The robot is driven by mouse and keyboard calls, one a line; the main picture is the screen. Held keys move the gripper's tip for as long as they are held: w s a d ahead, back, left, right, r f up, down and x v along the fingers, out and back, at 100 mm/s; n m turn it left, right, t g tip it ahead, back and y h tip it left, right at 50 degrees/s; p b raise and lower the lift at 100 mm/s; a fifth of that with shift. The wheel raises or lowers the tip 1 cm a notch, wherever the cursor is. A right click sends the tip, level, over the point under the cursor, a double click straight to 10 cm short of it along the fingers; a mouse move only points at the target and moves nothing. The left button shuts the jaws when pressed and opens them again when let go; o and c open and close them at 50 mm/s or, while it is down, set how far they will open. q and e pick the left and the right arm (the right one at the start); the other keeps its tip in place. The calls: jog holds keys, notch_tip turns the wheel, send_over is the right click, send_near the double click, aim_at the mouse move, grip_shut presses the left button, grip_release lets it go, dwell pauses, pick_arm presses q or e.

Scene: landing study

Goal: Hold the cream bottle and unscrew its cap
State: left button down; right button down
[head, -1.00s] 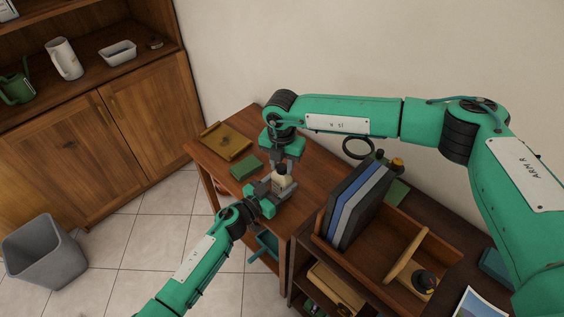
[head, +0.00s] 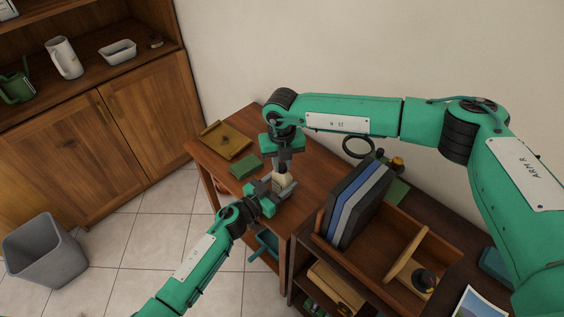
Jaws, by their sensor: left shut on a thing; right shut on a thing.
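The cream bottle (head: 281,182) stands upright over the wooden side table (head: 312,177). My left gripper (head: 277,187) comes in from the lower left and is shut around the bottle's body. My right gripper (head: 284,165) points down from above and is shut at the bottle's top, on the cap. The cap is mostly hidden between the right fingers, so I cannot tell whether it is loose.
A yellow-brown tray (head: 226,141) and a green box (head: 245,167) lie on the table left of the bottle. Upright folders (head: 357,205) stand in a wooden organiser at the right. A grey bin (head: 45,251) stands on the floor.

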jog(key=n, duration=2.8)
jog(key=shift+n, duration=0.4)
jog(key=shift+r, duration=0.2)
jog(key=shift+r, duration=0.95)
